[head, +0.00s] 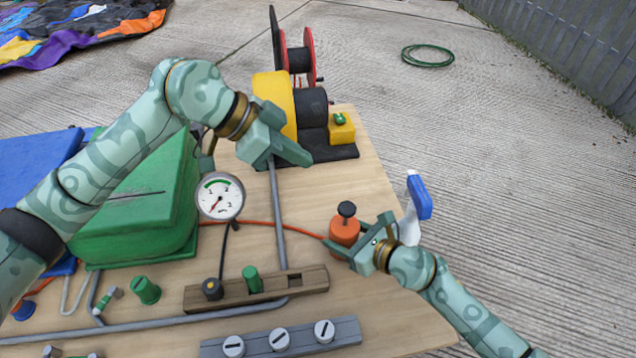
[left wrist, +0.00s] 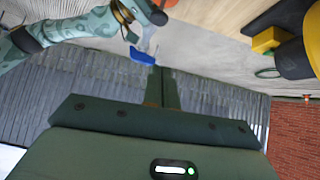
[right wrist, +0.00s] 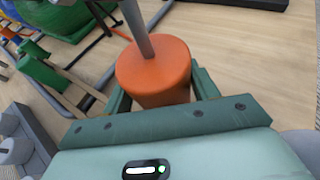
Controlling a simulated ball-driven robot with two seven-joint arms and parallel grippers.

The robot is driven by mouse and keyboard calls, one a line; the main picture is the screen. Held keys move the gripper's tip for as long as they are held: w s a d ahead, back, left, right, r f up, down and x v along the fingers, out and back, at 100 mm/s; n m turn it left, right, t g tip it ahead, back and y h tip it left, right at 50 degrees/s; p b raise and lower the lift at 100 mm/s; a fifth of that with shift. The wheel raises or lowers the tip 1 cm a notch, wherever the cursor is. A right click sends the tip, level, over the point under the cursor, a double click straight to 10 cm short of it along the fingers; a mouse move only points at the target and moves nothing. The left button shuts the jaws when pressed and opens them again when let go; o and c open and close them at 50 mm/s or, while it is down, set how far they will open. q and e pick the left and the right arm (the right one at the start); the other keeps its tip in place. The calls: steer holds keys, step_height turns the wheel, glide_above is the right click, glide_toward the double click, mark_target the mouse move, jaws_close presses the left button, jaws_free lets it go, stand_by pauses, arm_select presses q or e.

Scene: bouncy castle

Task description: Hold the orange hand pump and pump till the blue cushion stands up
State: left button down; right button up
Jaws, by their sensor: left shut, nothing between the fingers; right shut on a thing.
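The orange hand pump (head: 344,231) stands upright on the wooden board, with a black knob (head: 347,209) on top. My right gripper (head: 360,236) is shut around its body. The right wrist view shows the orange body (right wrist: 155,75) between the fingers and a grey rod rising from it. My left gripper (head: 300,156) is shut and empty, above the board near the black and yellow machine. A blue shape (head: 35,165), perhaps the cushion, lies at the left edge, partly hidden by my left arm and cut off by the frame.
A yellow and black blower (head: 275,95) stands behind. Several knobs line the front.

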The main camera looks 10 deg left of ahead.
arm_select(q)
steer(key=shift+d+f, duration=0.1)
steer(key=shift+s+a+f+x, duration=0.1)
steer(key=shift+a+f+x, duration=0.25)
steer(key=shift+x, duration=1.75)
steer(key=shift+s+a+f+x, duration=0.15)
steer(key=shift+a+f+x, duration=0.15)
steer(key=shift+x, duration=1.85)
steer(key=shift+s+a+f+x, duration=0.1)
steer(key=shift+a+f+x, duration=0.25)
steer(key=shift+x, duration=1.75)
steer(key=shift+f, duration=2.15)
